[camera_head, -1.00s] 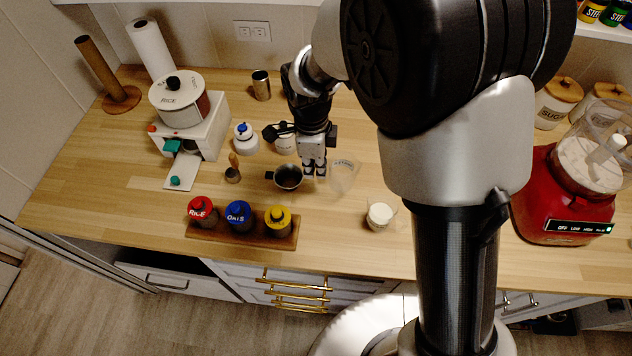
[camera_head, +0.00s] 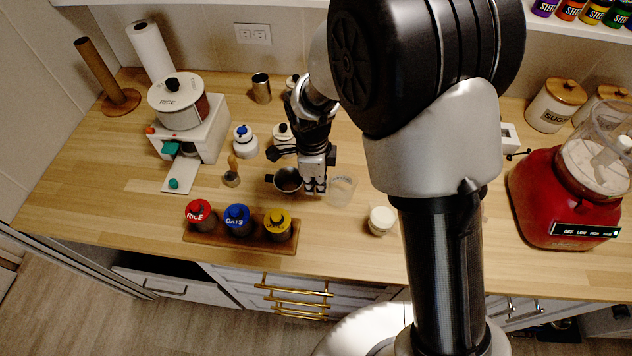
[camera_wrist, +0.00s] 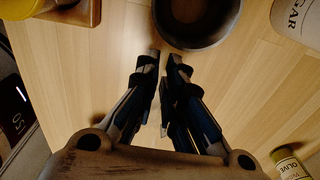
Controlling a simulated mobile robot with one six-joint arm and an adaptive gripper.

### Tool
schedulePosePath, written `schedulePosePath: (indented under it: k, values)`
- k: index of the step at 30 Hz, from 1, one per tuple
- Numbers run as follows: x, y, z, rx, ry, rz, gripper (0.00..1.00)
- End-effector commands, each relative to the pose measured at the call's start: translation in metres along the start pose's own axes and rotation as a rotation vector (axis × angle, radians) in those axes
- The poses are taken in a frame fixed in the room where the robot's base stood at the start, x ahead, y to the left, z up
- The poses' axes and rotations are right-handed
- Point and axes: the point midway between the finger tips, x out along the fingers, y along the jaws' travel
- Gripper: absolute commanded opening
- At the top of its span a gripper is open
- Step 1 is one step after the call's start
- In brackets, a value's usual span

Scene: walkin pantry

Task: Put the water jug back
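The water jug (camera_head: 342,190) is a clear, see-through vessel with faint lettering. In the head view it is just right of my gripper (camera_head: 315,188), whose fingers point down beside it. The fingers look nearly together, with a narrow gap in the wrist view (camera_wrist: 165,62), and appear shut on the jug's left side. The hold itself is hard to see. The jug looks about upright; whether its base touches the counter I cannot tell. It cannot be made out in the wrist view. A dark metal cup (camera_head: 288,181) stands close left of my gripper and also shows in the wrist view (camera_wrist: 197,20).
Red, blue and yellow lidded canisters stand on a wooden tray (camera_head: 240,244) in front. A rice dispenser (camera_head: 180,110) is at left and a red blender (camera_head: 565,200) at right. Counter (camera_head: 330,250) in front is clear.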

Motion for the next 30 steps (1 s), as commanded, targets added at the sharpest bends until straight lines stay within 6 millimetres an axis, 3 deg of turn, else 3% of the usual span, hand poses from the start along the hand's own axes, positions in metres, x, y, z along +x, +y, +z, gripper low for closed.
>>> schedulePosePath:
  k: [5, 17, 30]
  values:
    - [0.000, 0.000, 0.000, 0.000, 0.001, 0.001, 0.25]
    - [-0.006, 0.000, 0.000, 0.000, 0.000, 0.000, 0.25]
    - [-0.094, -0.001, 0.000, -0.001, -0.001, -0.003, 0.25]
